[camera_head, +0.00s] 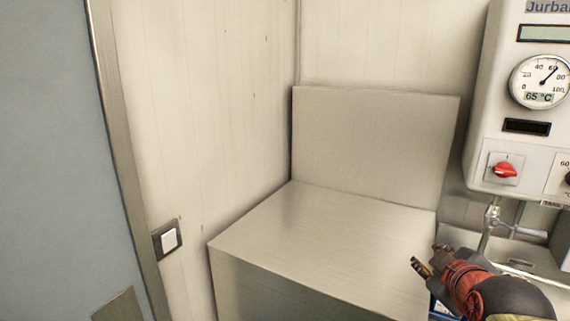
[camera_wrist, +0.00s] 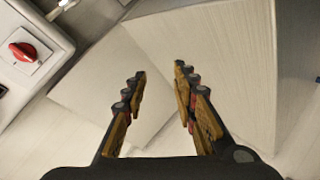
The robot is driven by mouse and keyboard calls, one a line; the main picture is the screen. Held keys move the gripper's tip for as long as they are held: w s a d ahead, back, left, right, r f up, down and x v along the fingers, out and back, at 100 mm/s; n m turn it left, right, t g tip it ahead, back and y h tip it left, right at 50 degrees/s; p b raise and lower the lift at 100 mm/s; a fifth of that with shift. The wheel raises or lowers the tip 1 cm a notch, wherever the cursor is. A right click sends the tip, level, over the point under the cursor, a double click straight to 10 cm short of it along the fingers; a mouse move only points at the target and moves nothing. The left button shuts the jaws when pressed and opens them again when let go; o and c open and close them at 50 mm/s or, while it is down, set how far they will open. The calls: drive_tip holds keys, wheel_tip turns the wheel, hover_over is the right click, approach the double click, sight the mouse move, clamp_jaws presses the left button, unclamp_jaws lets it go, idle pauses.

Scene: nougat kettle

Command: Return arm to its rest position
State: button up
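My gripper (camera_head: 418,264) is at the lower right in the head view, on my red and black arm. It is beside the right edge of a light wood-grain box (camera_head: 320,240). In the wrist view my gripper (camera_wrist: 160,75) has its two fingers apart, with nothing between them. The fingers point toward the pale box surfaces (camera_wrist: 215,50). Most of my arm is out of view past the lower right corner.
A white control panel (camera_head: 515,130) with a gauge reading 65 °C and a red knob (camera_head: 504,170) is on the right. A pipe with a valve (camera_head: 493,225) sits below it. A light switch (camera_head: 168,239) and grey door (camera_head: 50,160) are left.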

drive_tip(key=s+a+f+m+g+y+b, duration=0.1)
drive_tip(key=s+a+f+m+g+b, duration=0.1)
drive_tip(key=s+a+f, duration=0.4)
drive_tip(key=s+a+f+m+g+y+b, duration=0.2)
drive_tip(key=s+a+f+m+g, duration=0.2)
drive_tip(key=s+f, duration=0.7)
wheel_tip(320, 180, down, 2)
drive_tip(key=a+m, duration=0.1)
drive_tip(key=a, duration=0.1)
drive_tip(key=shift+s+a+g, duration=0.3)
drive_tip(key=shift+s, duration=0.1)
drive_tip(key=shift+f, duration=0.1)
